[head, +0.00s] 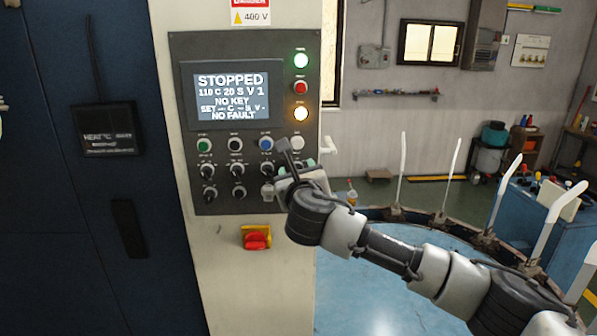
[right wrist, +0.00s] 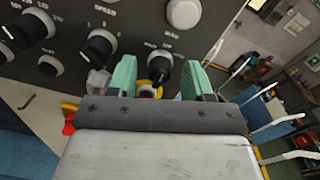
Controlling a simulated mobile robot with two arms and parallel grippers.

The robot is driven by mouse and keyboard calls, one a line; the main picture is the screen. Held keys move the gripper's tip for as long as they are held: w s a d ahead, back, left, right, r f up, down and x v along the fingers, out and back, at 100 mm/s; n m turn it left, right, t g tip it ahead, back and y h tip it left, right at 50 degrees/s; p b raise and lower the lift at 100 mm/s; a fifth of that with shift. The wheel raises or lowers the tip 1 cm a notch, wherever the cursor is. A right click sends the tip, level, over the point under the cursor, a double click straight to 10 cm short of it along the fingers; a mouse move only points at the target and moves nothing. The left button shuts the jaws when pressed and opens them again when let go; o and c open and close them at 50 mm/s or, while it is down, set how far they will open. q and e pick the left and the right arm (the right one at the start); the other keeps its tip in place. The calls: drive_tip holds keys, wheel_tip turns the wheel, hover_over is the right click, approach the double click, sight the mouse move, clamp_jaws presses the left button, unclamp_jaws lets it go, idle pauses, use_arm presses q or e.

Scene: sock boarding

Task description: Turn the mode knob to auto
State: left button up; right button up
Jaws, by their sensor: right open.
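The grey control panel (head: 222,48) carries a lit screen (head: 231,96) reading STOPPED, 110 C, NO KEY and NO FAULT. Below it are rows of buttons and black rotary knobs. My right gripper (head: 291,174) is at the lower right of the panel and hides part of the knob rows. In the right wrist view, the open green fingers of my right gripper (right wrist: 158,70) stand on both sides of a black knob (right wrist: 160,68). A yellow part shows just beside that knob. The labels are too small to read surely, so I cannot confirm which is the mode knob. My left gripper is out of view.
A red and yellow switch (head: 256,238) sits below the panel. A white button (right wrist: 183,13) is above the knob between my fingers, and other knobs (right wrist: 97,46) lie to the left. A round blue table (head: 360,290) with upright white sock forms is at the right.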

drive_tip(key=shift+c, duration=0.3)
drive_tip(key=shift+w, duration=0.1)
drive_tip(key=shift+c, duration=1.2)
drive_tip(key=c, duration=0.6)
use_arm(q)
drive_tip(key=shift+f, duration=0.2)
use_arm(e)
drive_tip(key=shift+f, duration=0.1)
drive_tip(key=m+b, duration=0.1)
drive_tip(key=m, duration=0.1)
drive_tip(key=shift+f+m+b, duration=0.1)
drive_tip(key=shift+m+b, duration=0.2)
drive_tip(key=shift+m, duration=0.1)
drive_tip(key=m+b, duration=0.2)
drive_tip(key=m, duration=0.3)
use_arm(q)
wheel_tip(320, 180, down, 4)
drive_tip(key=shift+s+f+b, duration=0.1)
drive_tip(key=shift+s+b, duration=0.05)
drive_tip(key=shift+b, duration=0.2)
use_arm(e)
drive_tip(key=shift+m, duration=0.6)
